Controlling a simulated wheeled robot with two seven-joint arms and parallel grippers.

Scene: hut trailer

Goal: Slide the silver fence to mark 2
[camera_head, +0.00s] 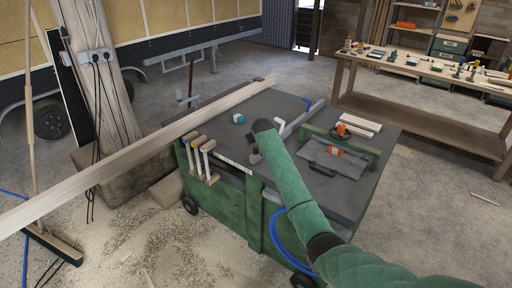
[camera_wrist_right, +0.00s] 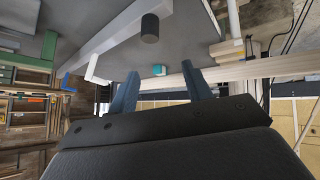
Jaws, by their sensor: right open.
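The silver fence (camera_head: 300,119) is a straight metal bar lying across the grey top of the green bench (camera_head: 225,198), partly hidden by my right arm in the head view. In the right wrist view the fence (camera_wrist_right: 103,42) runs diagonally, with a dark round knob (camera_wrist_right: 150,28) beside it. A pale strip (camera_head: 235,160) lies along the bench's front edge; its marks are too small to read. My right gripper (camera_wrist_right: 160,90) is open and empty, with the fence and knob ahead of its fingers, apart from them. My left gripper is not in view.
A long wooden board (camera_head: 130,157) crosses the bench's left side. A small teal object (camera_head: 238,118) lies on the bench top. Clamps (camera_head: 203,158) hang at the front. A tool table (camera_head: 425,125) stands behind.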

